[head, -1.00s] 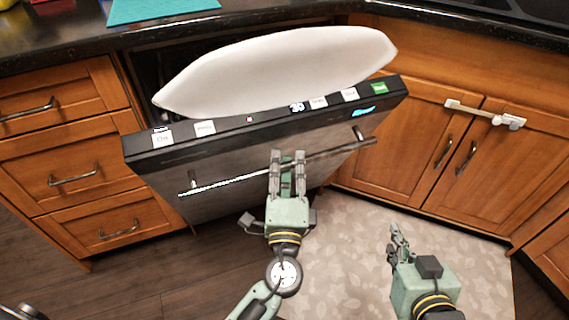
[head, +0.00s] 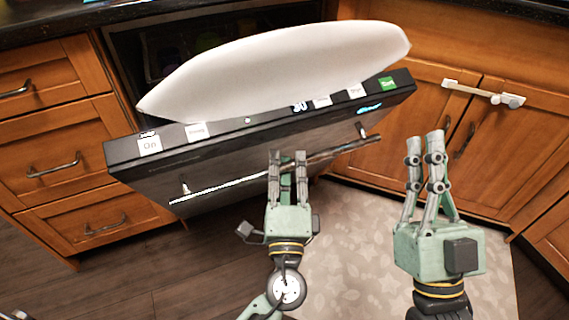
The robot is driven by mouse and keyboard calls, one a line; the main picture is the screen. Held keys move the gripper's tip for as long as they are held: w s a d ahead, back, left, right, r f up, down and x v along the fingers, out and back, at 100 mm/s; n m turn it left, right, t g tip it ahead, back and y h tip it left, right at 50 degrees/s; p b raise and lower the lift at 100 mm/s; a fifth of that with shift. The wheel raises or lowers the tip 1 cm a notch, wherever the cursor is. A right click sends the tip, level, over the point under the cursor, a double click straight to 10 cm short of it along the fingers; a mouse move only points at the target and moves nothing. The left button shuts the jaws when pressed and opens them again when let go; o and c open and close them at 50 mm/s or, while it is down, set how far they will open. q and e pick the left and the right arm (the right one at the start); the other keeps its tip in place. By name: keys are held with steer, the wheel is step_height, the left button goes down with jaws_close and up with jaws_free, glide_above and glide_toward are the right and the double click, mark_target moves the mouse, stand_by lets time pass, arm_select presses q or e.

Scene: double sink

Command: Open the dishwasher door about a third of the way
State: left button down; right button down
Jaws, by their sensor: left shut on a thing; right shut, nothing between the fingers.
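The dishwasher door (head: 150,172) is tilted partly open, its top edge swung out from the counter. Labelled buttons run along its black top edge, and a white inner panel (head: 270,70) shows behind it. A bar handle (head: 225,187) crosses the door's front. My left gripper (head: 287,160) is shut on the handle near its middle. My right gripper (head: 426,140) is shut and empty, raised in front of the right-hand cabinet, apart from the door.
Wooden drawers (head: 55,120) stand left of the dishwasher. Cabinet doors (head: 490,150) with a white latch strap (head: 480,92) are on the right. A patterned mat (head: 345,250) lies on the dark wood floor. The dark dishwasher interior (head: 130,50) shows behind the door.

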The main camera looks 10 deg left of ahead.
arm_select(q)
steer(key=shift+d+f, duration=0.1)
steer(key=shift+f, duration=0.1)
arm_select(e)
steer(key=shift+s+r+t+y, duration=0.3)
steer(key=shift+s+r, duration=0.25)
arm_select(q)
steer(key=c, duration=2)
jaws_free()
arm_select(e)
steer(key=shift+w+d, duration=0.1)
arm_select(q)
steer(key=shift+r, duration=0.1)
steer(key=v, duration=1.2)
steer(key=shift+s, duration=0.1)
